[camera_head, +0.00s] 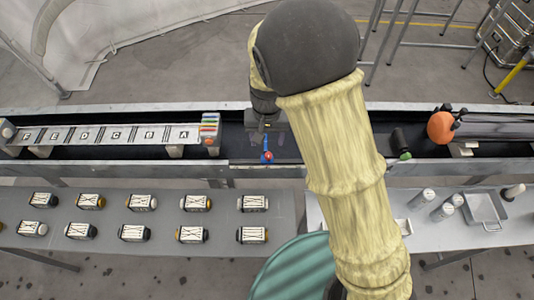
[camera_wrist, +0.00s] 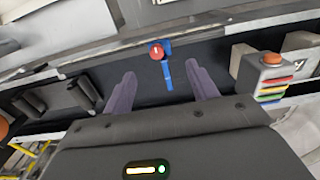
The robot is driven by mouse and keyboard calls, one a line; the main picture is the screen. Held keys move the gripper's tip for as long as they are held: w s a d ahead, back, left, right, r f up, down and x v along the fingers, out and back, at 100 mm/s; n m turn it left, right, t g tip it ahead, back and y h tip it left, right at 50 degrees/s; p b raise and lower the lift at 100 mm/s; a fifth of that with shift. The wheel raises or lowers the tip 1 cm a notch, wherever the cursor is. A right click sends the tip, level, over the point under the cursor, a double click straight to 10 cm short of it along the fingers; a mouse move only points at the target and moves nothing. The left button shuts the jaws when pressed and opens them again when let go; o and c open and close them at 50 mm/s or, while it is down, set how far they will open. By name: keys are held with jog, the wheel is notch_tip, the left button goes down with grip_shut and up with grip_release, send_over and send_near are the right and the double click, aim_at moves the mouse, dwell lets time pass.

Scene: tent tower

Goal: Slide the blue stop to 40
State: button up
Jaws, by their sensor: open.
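The blue stop (camera_head: 266,148) sits at the dark channel of the long rail, just below my gripper (camera_head: 265,122). A red round knob (camera_head: 268,156) is on it. In the wrist view the blue stop (camera_wrist: 168,75) lies between the two fingertips of my open gripper (camera_wrist: 161,76), with its red knob (camera_wrist: 156,52) beyond them. The fingers look apart from the stop on both sides; I cannot tell how high they are above it. No scale number or 40 mark is readable in either view.
A letter strip (camera_head: 110,134) and a stack of coloured strips (camera_head: 210,128) are left of the stop. An orange ball (camera_head: 441,127) and a green-tipped dark handle (camera_head: 402,148) are to the right. Several labelled blocks (camera_head: 140,203) stand on the front table. My arm hides the middle.

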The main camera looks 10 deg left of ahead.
aim_at(267, 153)
notch_tip(267, 153, down, 9)
jog(key=shift+p, duration=0.3)
grip_shut()
